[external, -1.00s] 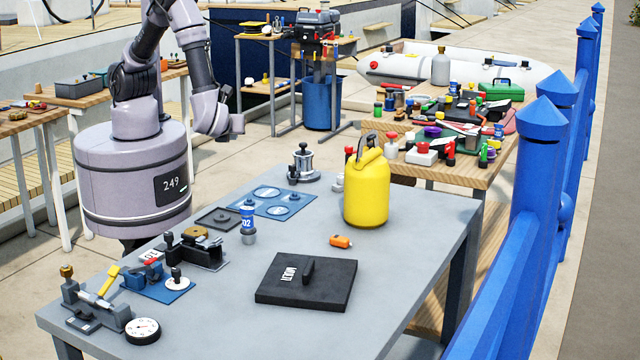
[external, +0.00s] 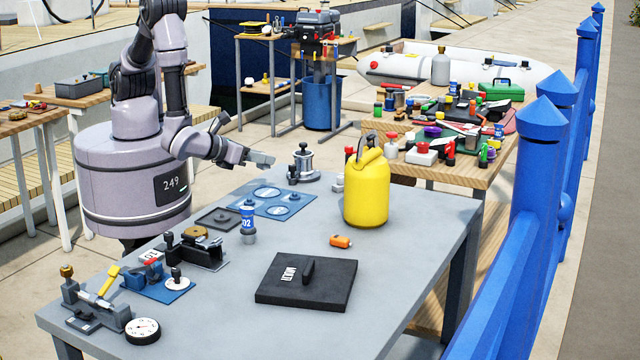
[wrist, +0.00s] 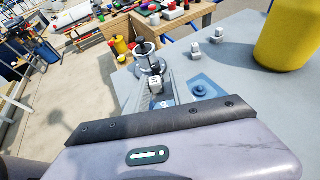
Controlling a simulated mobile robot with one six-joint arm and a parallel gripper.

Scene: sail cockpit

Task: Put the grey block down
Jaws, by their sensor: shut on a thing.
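My gripper (external: 264,160) is above the table's far left edge, left of the metal fixture with a dark knob (external: 303,165). In the wrist view, my gripper (wrist: 155,90) is shut on the small light grey block (wrist: 156,84), held at the fingertips. In the external view I cannot make out the block clearly. A blue mat with pale circles (external: 257,208) lies on the grey table below and to the right of the gripper. Part of the mat (wrist: 221,90) shows beside the fingers in the wrist view.
A blue-labelled canister (external: 248,222), an orange item (external: 341,241) and a black slab (external: 330,285) are nearer. The right front of the table is clear.

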